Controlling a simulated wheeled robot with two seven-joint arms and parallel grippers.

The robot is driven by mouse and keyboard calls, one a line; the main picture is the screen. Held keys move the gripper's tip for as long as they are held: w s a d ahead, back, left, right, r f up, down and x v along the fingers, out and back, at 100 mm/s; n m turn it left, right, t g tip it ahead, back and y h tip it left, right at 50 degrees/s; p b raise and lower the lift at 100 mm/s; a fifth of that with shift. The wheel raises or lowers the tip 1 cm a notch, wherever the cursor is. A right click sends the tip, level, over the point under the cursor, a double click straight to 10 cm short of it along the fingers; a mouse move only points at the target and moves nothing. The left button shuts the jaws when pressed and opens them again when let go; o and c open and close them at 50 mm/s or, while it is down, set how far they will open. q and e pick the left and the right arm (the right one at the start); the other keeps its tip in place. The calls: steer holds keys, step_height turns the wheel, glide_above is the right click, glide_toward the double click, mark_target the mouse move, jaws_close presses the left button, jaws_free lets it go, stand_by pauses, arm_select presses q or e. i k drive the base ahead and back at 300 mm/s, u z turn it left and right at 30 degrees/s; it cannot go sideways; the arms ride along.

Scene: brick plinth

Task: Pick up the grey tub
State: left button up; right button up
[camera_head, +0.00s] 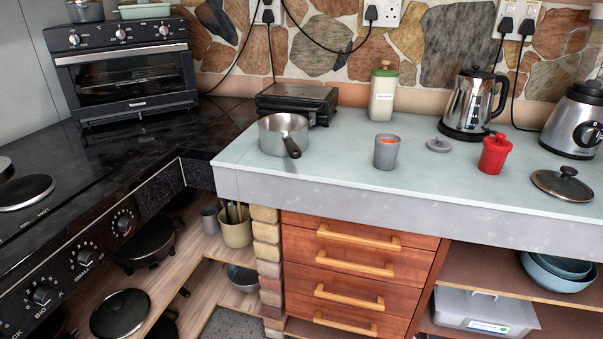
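A small grey tub (386,154) stands upright and open on the pale counter, with something orange showing inside. A round grey lid (439,145) with a knob lies on the counter just to its right, apart from it. Neither of my grippers shows in the head view. Nothing covers the tub.
A steel saucepan (283,136) is left of the tub, its handle pointing forward. A red lidded tub (495,154), a pan lid (562,184), a kettle (472,104), a cream canister (383,92) and a blender (575,122) stand around. The counter (345,179) in front of the tub is clear.

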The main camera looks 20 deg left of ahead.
mark_target(387, 145)
steer(key=u, duration=0.45)
steer(key=k, duration=0.25)
steer(key=z, duration=1.25)
steer(key=i, duration=0.75)
steer(key=z, duration=0.05)
